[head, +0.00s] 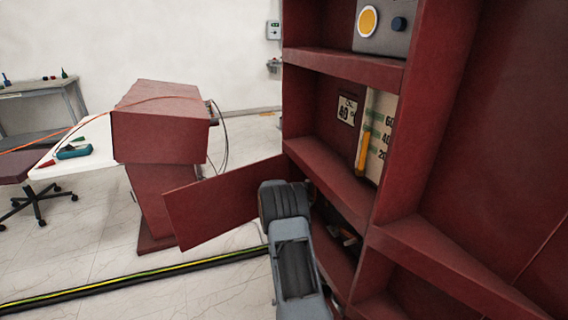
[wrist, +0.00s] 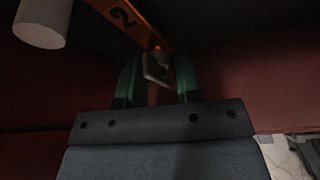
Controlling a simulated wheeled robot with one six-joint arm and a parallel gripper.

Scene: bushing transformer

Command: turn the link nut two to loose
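In the dark wrist view, an orange link bar (wrist: 135,24) marked "2" slants down toward my fingers from the top. At its lower end is a small pale grey, angular piece (wrist: 156,69), which looks like the link nut. My gripper (wrist: 155,78) has its two green fingers spread, one on each side of the nut. Gaps show between the nut and the fingers, and no clear contact is visible. In the head view my arm reaches into the lower opening of the red cabinet (head: 328,180), and the gripper is hidden there.
A pale cylinder (wrist: 42,22) hangs at the wrist view's upper left. An open red door panel (head: 225,200) stands left of my arm. Cabinet shelves and walls closely bound the opening. A red console (head: 160,120) and white table (head: 90,150) stand further left. A striped cable cover (head: 130,280) crosses the floor.

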